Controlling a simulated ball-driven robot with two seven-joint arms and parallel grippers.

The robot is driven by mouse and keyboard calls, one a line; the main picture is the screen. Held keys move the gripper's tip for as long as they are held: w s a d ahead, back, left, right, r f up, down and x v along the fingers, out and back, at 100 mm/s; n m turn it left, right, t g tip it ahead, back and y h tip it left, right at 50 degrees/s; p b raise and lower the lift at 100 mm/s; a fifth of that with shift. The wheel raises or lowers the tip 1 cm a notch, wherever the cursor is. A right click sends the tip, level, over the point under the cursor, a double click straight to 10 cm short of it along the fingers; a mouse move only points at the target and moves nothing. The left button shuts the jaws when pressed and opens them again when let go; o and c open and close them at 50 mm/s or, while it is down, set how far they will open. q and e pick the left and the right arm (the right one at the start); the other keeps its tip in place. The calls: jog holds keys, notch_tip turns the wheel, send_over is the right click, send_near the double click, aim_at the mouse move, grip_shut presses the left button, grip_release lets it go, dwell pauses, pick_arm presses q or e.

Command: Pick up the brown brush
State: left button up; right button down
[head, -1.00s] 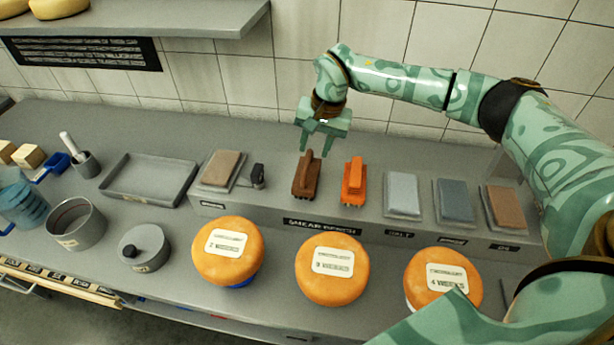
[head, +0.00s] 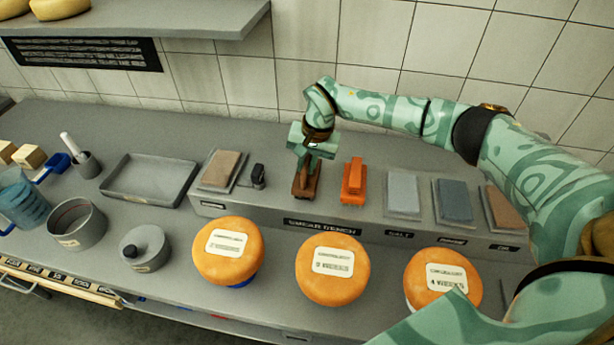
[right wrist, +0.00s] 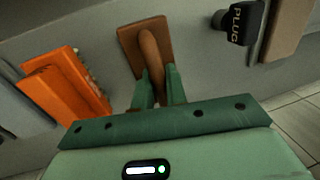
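The brown brush (head: 306,187) stands on the raised bench shelf, left of the orange brush (head: 353,181). My right gripper (head: 306,168) is directly above it, pointing down. In the right wrist view the fingers (right wrist: 159,84) lie close on both sides of the brown brush's upright handle (right wrist: 151,50), shut on it. The brush's flat base (right wrist: 130,45) still appears to rest on the shelf. The gripper hides part of the handle in the head view. My left gripper is not in view.
The orange brush (right wrist: 68,88) stands close beside. A small black plug (head: 258,176) and a brown block on a tray (head: 221,169) are to the left. Several pads (head: 403,193) lie to the right. Orange cheese wheels (head: 332,268) stand in front.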

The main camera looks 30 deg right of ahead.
jog(key=shift+r, duration=0.1)
jog(key=shift+r, duration=0.15)
notch_tip(320, 180, up, 3)
jog(key=shift+w+f, duration=0.1)
jog(key=shift+f, duration=0.1)
jog(key=s+a+r, duration=0.9)
jog(key=a+r, duration=0.1)
jog(key=a, duration=0.1)
jog(key=shift+b, duration=0.45)
jog(key=shift+w+d, duration=0.1)
